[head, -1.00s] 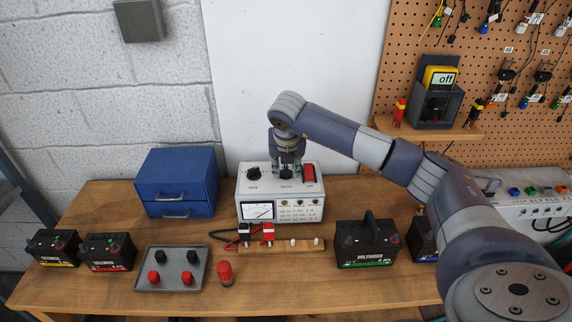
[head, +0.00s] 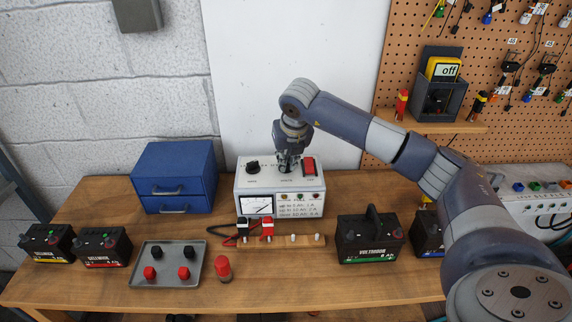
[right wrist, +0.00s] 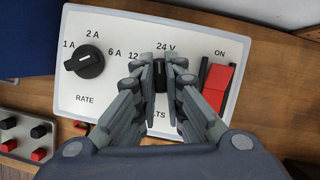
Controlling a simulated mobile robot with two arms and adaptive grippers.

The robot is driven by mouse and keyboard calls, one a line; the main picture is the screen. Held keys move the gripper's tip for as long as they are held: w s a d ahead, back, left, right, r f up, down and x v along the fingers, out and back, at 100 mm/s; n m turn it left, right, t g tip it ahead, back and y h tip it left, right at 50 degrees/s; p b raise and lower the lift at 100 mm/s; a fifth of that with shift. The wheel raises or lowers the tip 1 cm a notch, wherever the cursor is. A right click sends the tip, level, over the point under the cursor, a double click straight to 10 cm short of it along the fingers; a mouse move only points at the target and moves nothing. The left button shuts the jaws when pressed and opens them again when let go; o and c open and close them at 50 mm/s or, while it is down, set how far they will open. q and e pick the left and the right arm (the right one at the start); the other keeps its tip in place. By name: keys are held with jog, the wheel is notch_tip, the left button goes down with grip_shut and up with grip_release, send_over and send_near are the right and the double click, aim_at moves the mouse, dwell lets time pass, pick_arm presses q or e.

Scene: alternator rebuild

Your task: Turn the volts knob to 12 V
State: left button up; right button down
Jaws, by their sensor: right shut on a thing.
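The charger (head: 241,182) stands on the bench with its sloped top facing up. My right gripper (head: 287,168) comes down on the volts knob. In the right wrist view, the gripper (right wrist: 160,76) is shut on the black volts knob (right wrist: 161,80), one finger on each side. A light mark at the knob's top edge points up between the fingers, near the 24 V label (right wrist: 166,48). The 12 label (right wrist: 133,56) is partly hidden by the left finger. The fingers also hide part of the VOLTS lettering. My left gripper is not in view.
The rate knob (right wrist: 84,62) is left of the volts knob, and the red ON switch (right wrist: 216,82) is close on its right. A blue drawer box (head: 176,166) stands left of the charger. A wooden clip rail (head: 278,242) lies in front. Several batteries stand on the bench.

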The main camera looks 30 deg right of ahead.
jog(key=shift+d+f+n+y+b, duration=0.1)
jog(key=shift+n+y+b, duration=0.2)
jog(key=shift+n+b, duration=0.45)
jog(key=n+y, duration=0.1)
jog(key=n, duration=0.2)
jog(key=shift+d+b, duration=0.1)
jog(key=shift+b, duration=0.3)
jog(key=shift+r+n+y, duration=0.2)
jog(key=shift+n+y, duration=0.7)
jog(key=shift+n, duration=1.35)
jog(key=c, duration=1.7)
grip_release()
jog(key=v, duration=1.2)
jog(key=shift+w+d, duration=0.1)
jog(key=shift+w, duration=0.05)
